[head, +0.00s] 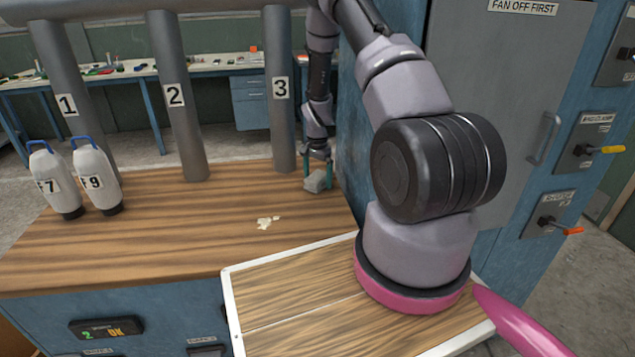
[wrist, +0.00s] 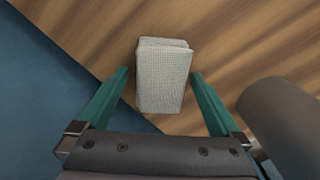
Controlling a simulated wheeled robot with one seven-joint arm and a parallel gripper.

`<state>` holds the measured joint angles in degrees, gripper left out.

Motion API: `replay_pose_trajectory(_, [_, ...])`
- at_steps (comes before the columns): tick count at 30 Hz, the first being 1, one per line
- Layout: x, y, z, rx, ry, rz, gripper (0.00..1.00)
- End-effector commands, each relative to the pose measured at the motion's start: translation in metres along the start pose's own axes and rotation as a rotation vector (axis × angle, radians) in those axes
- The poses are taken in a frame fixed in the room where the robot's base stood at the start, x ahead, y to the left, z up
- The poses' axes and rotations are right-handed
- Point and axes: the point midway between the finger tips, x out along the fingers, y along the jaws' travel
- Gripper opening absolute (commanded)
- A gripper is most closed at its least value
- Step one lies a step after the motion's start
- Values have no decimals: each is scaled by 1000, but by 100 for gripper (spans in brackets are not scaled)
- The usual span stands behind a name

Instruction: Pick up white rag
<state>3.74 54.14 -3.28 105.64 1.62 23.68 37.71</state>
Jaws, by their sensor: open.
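The white rag (head: 315,181) is a small folded, greyish-white cloth on the wooden bench top near its back right, by the post marked 3. In the wrist view the rag (wrist: 164,76) lies ahead of and between the two green fingers, with its near end reaching between them. My gripper (head: 318,178) is open and points down at the rag. In the wrist view my gripper (wrist: 160,80) shows a gap on both sides of the rag. I cannot tell how far the fingertips are above the wood.
Grey posts marked 1, 2 and 3 (head: 281,105) stand along the back of the bench (head: 170,230). The post also shows close at right in the wrist view (wrist: 280,112). A blue cabinet (head: 350,130) rises to the right. Two white bottles (head: 97,175) stand left.

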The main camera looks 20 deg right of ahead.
Motion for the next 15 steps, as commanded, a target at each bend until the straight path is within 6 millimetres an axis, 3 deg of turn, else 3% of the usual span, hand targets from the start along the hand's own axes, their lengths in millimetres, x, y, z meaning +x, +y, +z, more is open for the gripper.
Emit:
replay_pose_trajectory(4, [0, 0, 0, 0, 0, -1, 100])
replay_pose_trajectory(10, [-1, 0, 0, -1, 0, 0, 24])
replay_pose_trajectory(12, [-1, 0, 0, -1, 0, -1, 10])
replay_pose_trajectory(15, [-1, 0, 0, -1, 0, -1, 10])
